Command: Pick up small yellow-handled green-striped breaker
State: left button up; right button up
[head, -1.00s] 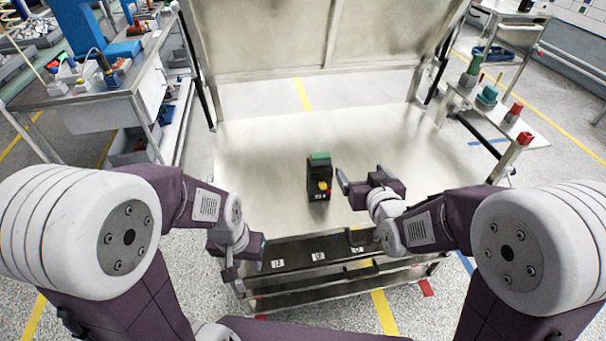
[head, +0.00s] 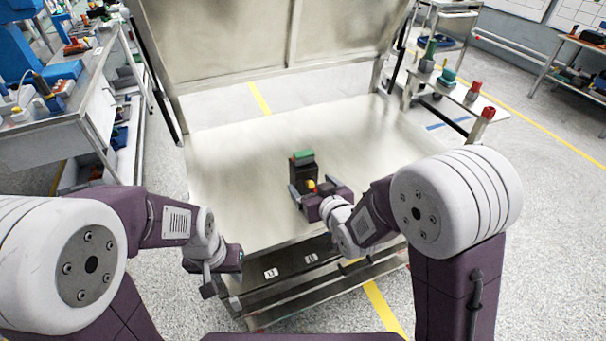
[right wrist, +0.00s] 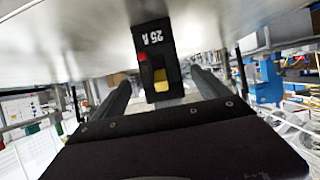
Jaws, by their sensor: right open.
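The small black breaker (head: 301,172) stands upright on the pale work surface (head: 235,155). It has a green band on top and a yellow handle partly hidden by my right gripper. In the right wrist view the breaker (right wrist: 151,45) shows a 25 A label, a red spot and the yellow handle, between the two fingers. My right gripper (head: 310,186) is open at the breaker's near side, a finger on either side; I cannot tell whether they touch it. My left gripper (head: 220,280) hangs at the bench's front left, away from the breaker; its jaw opening is unclear.
A raised panel (head: 270,35) stands behind the surface. The surface around the breaker is clear. A side shelf (head: 455,95) at right holds several small coloured items. A workbench (head: 70,120) with tools stands at left. Dark rails (head: 290,265) run along the front edge.

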jog(key=x, duration=0.7)
jog(key=shift+f+b, duration=0.1)
jog(key=shift+b, duration=0.2)
jog(key=shift+s, duration=0.1)
jog(key=shift+c, duration=0.9)
grip_shut()
